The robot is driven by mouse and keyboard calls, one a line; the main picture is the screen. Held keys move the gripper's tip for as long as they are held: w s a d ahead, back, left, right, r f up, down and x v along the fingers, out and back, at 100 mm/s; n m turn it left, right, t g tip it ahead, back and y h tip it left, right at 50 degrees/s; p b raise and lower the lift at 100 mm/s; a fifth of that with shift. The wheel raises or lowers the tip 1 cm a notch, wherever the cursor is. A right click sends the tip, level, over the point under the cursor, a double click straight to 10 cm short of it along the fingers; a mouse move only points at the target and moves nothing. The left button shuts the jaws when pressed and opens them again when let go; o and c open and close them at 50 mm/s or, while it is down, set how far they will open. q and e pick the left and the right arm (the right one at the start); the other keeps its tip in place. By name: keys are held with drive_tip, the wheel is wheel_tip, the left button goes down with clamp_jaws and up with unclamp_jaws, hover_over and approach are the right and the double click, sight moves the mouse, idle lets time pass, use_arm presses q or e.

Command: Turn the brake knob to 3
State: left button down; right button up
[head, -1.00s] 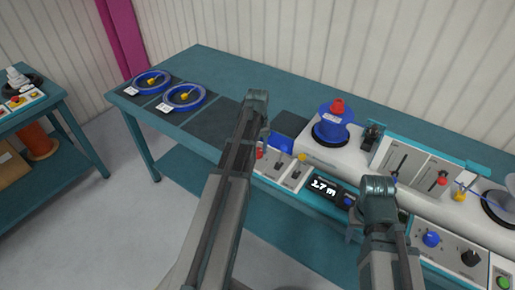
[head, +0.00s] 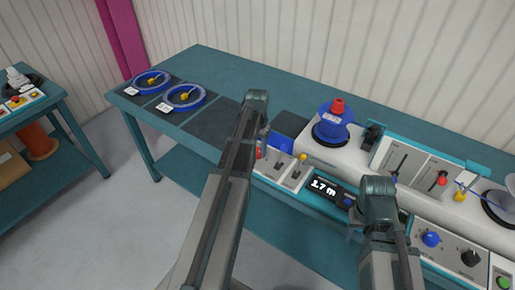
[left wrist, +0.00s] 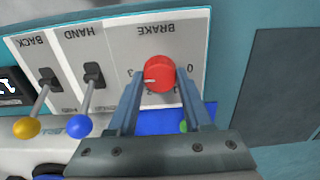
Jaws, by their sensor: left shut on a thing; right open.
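The red brake knob (left wrist: 160,73) sits on a light panel (left wrist: 180,35) marked BRAKE, which appears upside down in the left wrist view. Its white pointer line faces left, toward the printed 3; the 0 is on the right. My left gripper (left wrist: 160,80) has one finger on each side of the knob and is shut on it. In the head view the red knob (head: 259,153) shows small below my left wrist, which hides most of that gripper. My right gripper (head: 355,228) is open, near the front of the console and away from the knob.
Beside the knob are levers with a blue ball (left wrist: 78,125) and a yellow ball (left wrist: 27,127). A display (head: 325,187) reads 1.7 m. A blue reel (head: 333,122) stands on the console; two blue cable rings (head: 184,96) lie on the bench at left.

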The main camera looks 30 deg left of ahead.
sight(258, 150)
idle(0.5)
use_arm(q)
drive_tip(key=shift+c, duration=1.6)
unclamp_jaws()
drive_tip(key=shift+r, duration=0.15)
wheel_tip(258, 150, up, 14)
drive_tip(key=p, duration=1.3)
drive_tip(key=shift+f+p, duration=0.25)
drive_tip(key=shift+p, duration=0.15)
drive_tip(key=s+d+m, duration=0.1)
drive_tip(key=s+d, duration=0.4)
drive_tip(key=d, duration=0.5)
drive_tip(key=s+d+m, duration=0.1)
drive_tip(key=s+d, duration=0.5)
drive_tip(key=d, duration=0.4)
drive_tip(key=s+d+y, duration=0.1)
drive_tip(key=s+d, duration=0.4)
drive_tip(key=d, duration=0.5)
drive_tip(key=shift+s+f+m+b, duration=0.3)
drive_tip(key=shift+s+m+b, duration=0.05)
drive_tip(key=shift+s+m, duration=0.05)
